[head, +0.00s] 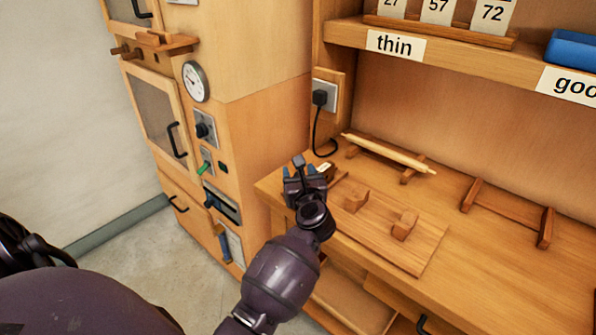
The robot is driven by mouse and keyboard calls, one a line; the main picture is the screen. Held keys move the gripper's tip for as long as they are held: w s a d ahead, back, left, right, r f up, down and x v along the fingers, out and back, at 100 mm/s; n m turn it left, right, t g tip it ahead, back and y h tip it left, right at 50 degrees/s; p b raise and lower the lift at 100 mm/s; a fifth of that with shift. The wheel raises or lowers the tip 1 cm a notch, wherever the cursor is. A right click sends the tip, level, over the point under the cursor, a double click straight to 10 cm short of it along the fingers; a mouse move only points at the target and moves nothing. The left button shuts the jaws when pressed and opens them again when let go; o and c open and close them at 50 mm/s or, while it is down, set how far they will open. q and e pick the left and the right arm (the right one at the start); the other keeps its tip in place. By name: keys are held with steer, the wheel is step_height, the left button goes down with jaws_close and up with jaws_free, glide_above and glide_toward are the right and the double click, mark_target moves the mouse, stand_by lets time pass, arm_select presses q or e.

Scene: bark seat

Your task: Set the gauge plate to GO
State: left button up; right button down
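My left gripper (300,172) is over the left end of the wooden bench, with my arm reaching up to it from the lower left. Small blue-grey parts show at its tip, but whether the fingers are apart or closed is unclear. A small pale tag (323,168) with dark marks, too small to read, lies just right of the gripper and is partly hidden by it. I cannot tell whether it belongs to the gauge plate. A wooden board (418,262) with two upright blocks (404,225) lies right of the gripper. My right gripper is out of view.
A pale pointed stick (388,153) rests on wooden supports behind. An empty wooden rack (508,212) is to the right. A black plug (320,97) with a cord sits in the wall socket. A cabinet (205,140) with a dial, knob and switches stands at left.

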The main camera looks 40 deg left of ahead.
arm_select(q)
steer(key=shift+w+a, duration=0.4)
jaws_close()
